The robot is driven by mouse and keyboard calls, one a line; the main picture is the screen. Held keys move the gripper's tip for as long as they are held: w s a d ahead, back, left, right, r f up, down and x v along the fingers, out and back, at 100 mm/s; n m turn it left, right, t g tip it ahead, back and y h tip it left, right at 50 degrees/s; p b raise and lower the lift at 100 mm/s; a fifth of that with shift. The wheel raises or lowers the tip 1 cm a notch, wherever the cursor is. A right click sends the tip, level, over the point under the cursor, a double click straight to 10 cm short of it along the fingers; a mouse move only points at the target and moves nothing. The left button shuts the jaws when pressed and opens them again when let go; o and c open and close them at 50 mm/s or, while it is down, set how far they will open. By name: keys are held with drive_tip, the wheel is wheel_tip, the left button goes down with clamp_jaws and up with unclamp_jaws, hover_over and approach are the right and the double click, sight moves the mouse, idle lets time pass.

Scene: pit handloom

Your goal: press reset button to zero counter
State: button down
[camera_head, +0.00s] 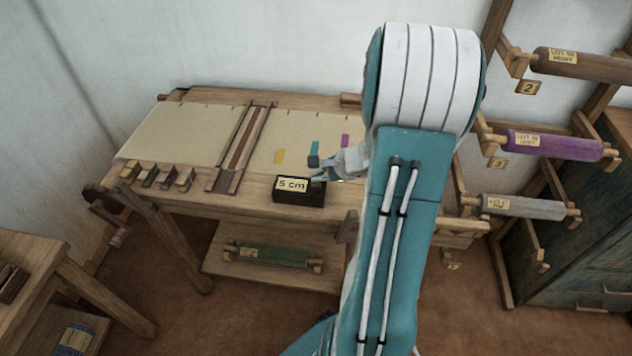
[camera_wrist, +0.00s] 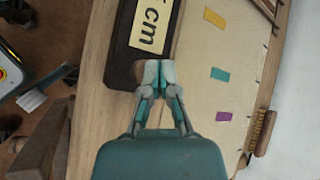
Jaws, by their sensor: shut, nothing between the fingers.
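The counter is a small dark block (camera_head: 312,196) with a pale "5 cm" label (camera_head: 291,184), on the front edge of the loom table. The block also shows in the wrist view (camera_wrist: 121,62), with its label (camera_wrist: 155,24) turned sideways. My gripper (camera_wrist: 155,72) is shut and empty, its fingertips over the end of the block just past the label. I cannot tell whether they touch it. In the head view my gripper (camera_head: 317,171) is at the block's right end. No reset button can be made out; the fingertips cover part of that end.
The loom table (camera_head: 245,193) carries cream cloth with yellow (camera_head: 279,156), teal and purple patches. Several small wooden blocks (camera_head: 165,176) stand at its left front. A rack with labelled rollers (camera_head: 555,144) is at the right. A wooden brush-like piece (camera_wrist: 262,132) lies near the cloth.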

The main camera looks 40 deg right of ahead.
sight(318, 183)
drive_tip(key=shift+f, duration=0.55)
idle(0.8)
idle(0.3)
drive_tip(key=shift+r, duration=1)
drive_tip(key=shift+r, duration=0.1)
drive_tip(key=shift+r, duration=2.4)
